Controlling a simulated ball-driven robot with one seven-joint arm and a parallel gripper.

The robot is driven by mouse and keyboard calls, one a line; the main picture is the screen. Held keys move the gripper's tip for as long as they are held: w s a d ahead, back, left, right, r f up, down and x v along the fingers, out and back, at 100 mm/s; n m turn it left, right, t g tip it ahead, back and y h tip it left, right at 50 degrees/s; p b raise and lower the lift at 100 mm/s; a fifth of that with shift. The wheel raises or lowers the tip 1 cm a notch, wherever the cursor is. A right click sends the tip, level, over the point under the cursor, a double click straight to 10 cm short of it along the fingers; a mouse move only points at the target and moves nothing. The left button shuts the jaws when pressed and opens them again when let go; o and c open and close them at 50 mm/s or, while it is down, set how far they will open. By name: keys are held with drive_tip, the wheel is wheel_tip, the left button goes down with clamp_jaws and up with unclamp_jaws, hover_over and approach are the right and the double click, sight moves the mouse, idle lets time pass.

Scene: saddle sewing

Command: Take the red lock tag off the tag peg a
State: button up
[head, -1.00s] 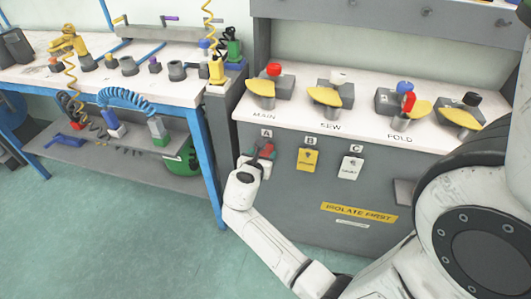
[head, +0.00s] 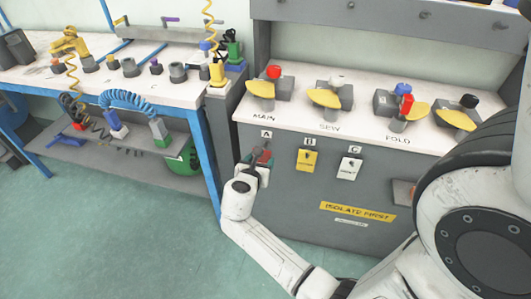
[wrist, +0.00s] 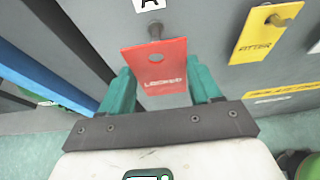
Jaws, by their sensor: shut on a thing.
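The red lock tag (wrist: 155,75) is between the two green fingers of my gripper (wrist: 158,90), which is shut on it. In the wrist view the tag's hole shows no peg through it. Tag peg A (wrist: 155,31) sticks out of the grey panel just above the tag's top edge, below the A label (wrist: 148,3). In the head view my gripper (head: 262,160) is in front of the panel under the A label (head: 266,134), and the tag is mostly hidden there.
A yellow tag (head: 307,160) hangs under B and a white tag (head: 349,169) under C, right of my gripper. A blue-legged bench (head: 207,160) stands close on the left. Yellow-handled switches (head: 331,98) line the ledge above. The floor is clear.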

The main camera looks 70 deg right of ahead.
drive_tip(key=shift+s+a+r+p, duration=0.15)
drive_tip(key=shift+a+p, duration=0.5)
drive_tip(key=shift+a, duration=0.65)
drive_tip(key=shift+s+a+p, duration=0.1)
drive_tip(key=shift+a+p, duration=0.5)
drive_tip(key=shift+a, duration=0.65)
drive_tip(key=shift+w, duration=0.1)
